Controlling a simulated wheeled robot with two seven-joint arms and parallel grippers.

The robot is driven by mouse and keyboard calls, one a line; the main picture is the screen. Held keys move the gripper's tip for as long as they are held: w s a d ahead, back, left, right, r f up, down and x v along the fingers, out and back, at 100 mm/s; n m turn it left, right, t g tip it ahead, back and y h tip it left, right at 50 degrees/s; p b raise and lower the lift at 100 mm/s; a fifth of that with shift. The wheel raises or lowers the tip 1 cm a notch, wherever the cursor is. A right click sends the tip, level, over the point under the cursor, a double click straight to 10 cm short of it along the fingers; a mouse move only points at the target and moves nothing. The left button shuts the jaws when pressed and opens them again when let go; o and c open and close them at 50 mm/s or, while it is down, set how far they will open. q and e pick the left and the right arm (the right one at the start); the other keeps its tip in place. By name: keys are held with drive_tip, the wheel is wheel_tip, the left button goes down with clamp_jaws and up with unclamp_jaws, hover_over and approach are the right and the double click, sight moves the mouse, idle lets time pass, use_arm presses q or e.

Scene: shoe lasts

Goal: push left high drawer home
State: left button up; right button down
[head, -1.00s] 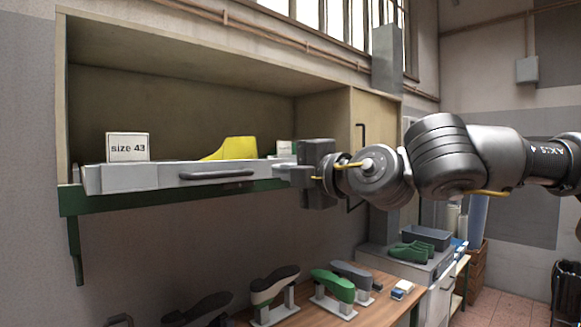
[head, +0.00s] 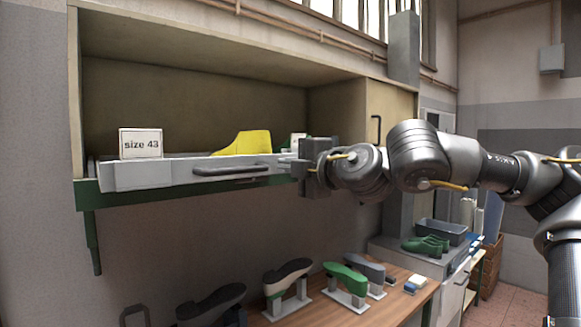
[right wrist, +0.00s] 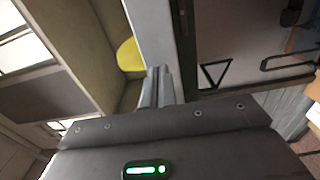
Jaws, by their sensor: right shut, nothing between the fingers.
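The left high drawer (head: 155,176) is a light grey tray with a dark bar handle (head: 232,170), in the open left bay of the wall cabinet. Its front still stands out over the green shelf edge (head: 140,196). A yellow shoe last (head: 243,144) and a "size 43" card (head: 141,143) show above the front. My right gripper (head: 284,169) is shut and empty at the right end of the drawer front. In the right wrist view its fingertips (right wrist: 156,76) are at the pale drawer front (right wrist: 150,30); contact is unclear. My left gripper is out of view.
A closed cabinet door (head: 390,120) with a dark handle is right of the bay. Below, a wooden bench (head: 385,292) carries several shoe lasts on stands. A grey bin (head: 442,231) and green lasts (head: 425,246) sit at the right.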

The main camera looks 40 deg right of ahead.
sight(275, 163)
drive_tip(key=shift+w+a, duration=0.2)
drive_tip(key=shift+w, duration=0.95)
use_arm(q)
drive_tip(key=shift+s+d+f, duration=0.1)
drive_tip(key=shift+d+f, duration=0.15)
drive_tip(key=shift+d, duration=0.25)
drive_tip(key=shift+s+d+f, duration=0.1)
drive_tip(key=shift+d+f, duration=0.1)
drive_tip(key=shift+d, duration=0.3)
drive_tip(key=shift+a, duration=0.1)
use_arm(e)
drive_tip(key=shift+w+d, duration=0.1)
drive_tip(key=shift+w+b, duration=0.45)
drive_tip(key=shift+w, duration=0.5)
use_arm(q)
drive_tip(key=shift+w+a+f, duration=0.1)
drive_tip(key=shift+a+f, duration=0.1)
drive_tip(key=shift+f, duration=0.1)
use_arm(e)
drive_tip(key=shift+w, duration=1.2)
drive_tip(key=shift+w+d, duration=0.1)
